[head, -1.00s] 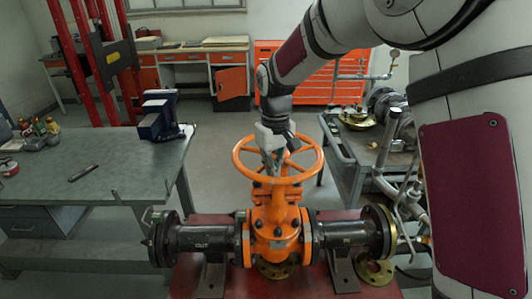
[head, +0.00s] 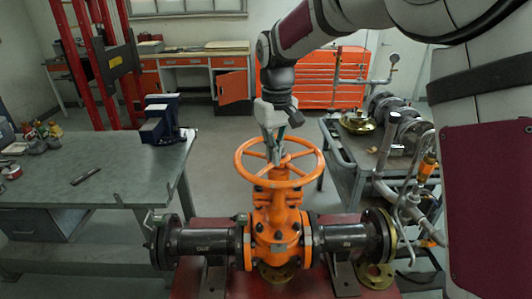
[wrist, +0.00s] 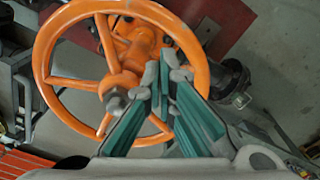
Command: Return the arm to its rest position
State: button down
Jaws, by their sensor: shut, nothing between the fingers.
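My gripper (head: 275,158) points down above the orange handwheel (head: 242,170) of the gate valve, near the wheel's centre in the head view. Its fingers are shut with nothing between them. In the wrist view the gripper (wrist: 165,65) shows its green-sided fingers with tips close together, in front of the handwheel (wrist: 45,50). The wheel's hub and stem nut (wrist: 116,100) show just left of the fingers. The orange valve body (head: 272,225) stands upright between two black flanged pipes. My arm reaches in from the upper right.
A grey workbench (head: 90,170) with a blue vise (head: 160,120) is at the left. A grey cart (head: 345,165) with pipe fittings stands at the right. An orange tool cabinet (head: 330,80) is at the back. The valve sits on a red stand (head: 225,285).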

jog(key=s+d+r+m+t, duration=0.3)
jog(key=s+d+r, duration=0.6)
jog(key=s, duration=0.3)
jog(key=s+d+f+m+t+b, duration=0.1)
jog(key=s+d, duration=0.2)
jog(key=s, duration=0.4)
jog(key=s+d+f+m+t, duration=0.1)
jog(key=s+d+m, duration=0.1)
jog(key=s, duration=0.6)
jog(key=shift+d+b, duration=0.4)
jog(key=shift+d, duration=0.15)
